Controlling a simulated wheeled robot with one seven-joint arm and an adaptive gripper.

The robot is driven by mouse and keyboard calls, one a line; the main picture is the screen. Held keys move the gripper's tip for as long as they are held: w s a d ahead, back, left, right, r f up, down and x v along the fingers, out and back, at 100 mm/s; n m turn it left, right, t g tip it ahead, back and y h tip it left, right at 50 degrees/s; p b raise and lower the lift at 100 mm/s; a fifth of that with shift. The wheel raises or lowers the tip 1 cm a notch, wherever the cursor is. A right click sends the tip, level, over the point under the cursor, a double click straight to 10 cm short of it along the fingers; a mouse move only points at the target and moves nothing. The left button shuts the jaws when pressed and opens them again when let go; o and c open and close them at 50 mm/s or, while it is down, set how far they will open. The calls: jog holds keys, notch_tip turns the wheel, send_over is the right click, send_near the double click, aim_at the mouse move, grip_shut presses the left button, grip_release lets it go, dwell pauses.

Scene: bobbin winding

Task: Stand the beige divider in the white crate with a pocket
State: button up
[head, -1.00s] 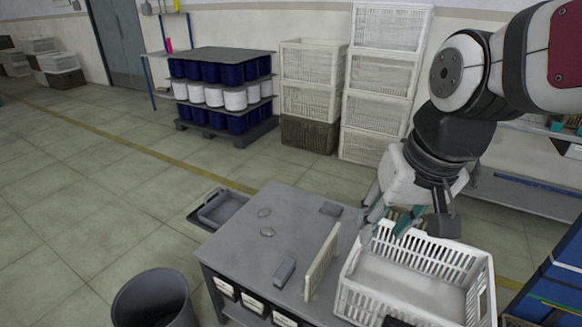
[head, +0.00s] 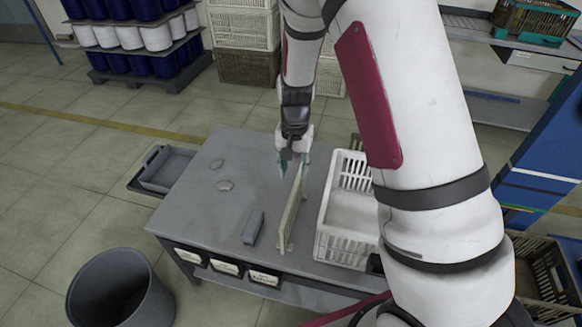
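The beige divider (head: 291,213) stands upright on its edge on the grey table, left of the white crate and apart from it. The white crate (head: 342,247) is on the table's right part. My arm hides its right side, and the visible part of its floor looks empty. My gripper (head: 294,166) points down at the divider's far end. Its teal fingertips are apart, one to the left of the divider's top edge and one to the right. Whether either finger touches the divider cannot be told.
The grey table (head: 215,217) also carries a small grey block (head: 253,226) left of the divider and two small flat pieces near its left side. A grey tray (head: 167,168) sits at the left edge. A dark bin (head: 120,290) stands on the floor in front.

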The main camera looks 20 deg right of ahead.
aim_at(294, 192)
jog(key=shift+w+f, duration=0.1)
jog(key=shift+f, duration=0.7)
jog(key=shift+f+b, duration=2.95)
jog(key=shift+f, duration=1.4)
grip_shut()
jog(key=shift+r+p, duration=2.75)
jog(key=shift+r, duration=1.3)
